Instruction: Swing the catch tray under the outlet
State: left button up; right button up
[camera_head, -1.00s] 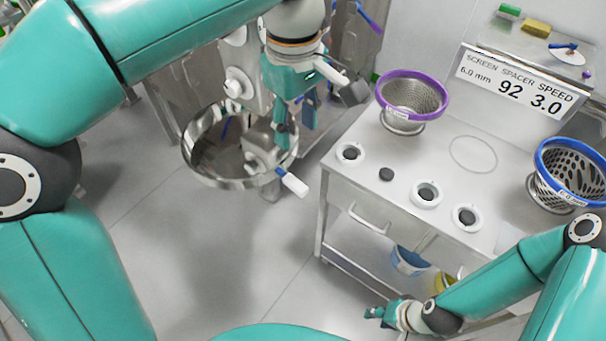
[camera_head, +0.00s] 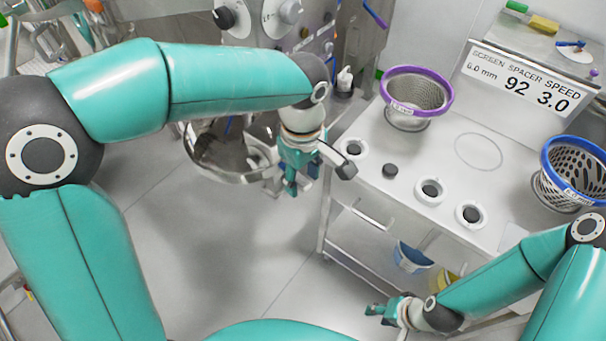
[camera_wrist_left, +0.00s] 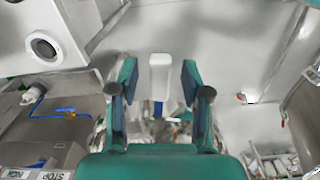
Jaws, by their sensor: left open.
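The catch tray (camera_head: 207,163) is a round, shiny steel pan at left centre in the head view, partly hidden by my left arm. My left gripper (camera_head: 290,188) is at its right side, pointing down over where its handle is, and hides that handle in the head view. In the left wrist view, a white handle (camera_wrist_left: 160,72) lies between the two fingers of the open left gripper (camera_wrist_left: 158,84), with gaps on both sides. My right gripper (camera_head: 374,311) is low, beside the cart, away from the tray; its finger gap is unclear. My left arm hides the outlet.
A steel cart (camera_head: 372,211) stands right of the tray, close to my left gripper. It carries a purple-rimmed screen (camera_head: 418,92), a blue-rimmed screen (camera_head: 570,180) and several spacers. Control knobs (camera_head: 224,17) are behind my left arm. Floor in front of the tray is clear.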

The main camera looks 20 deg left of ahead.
pick_arm(q)
jog(key=shift+c, duration=0.3)
grip_shut()
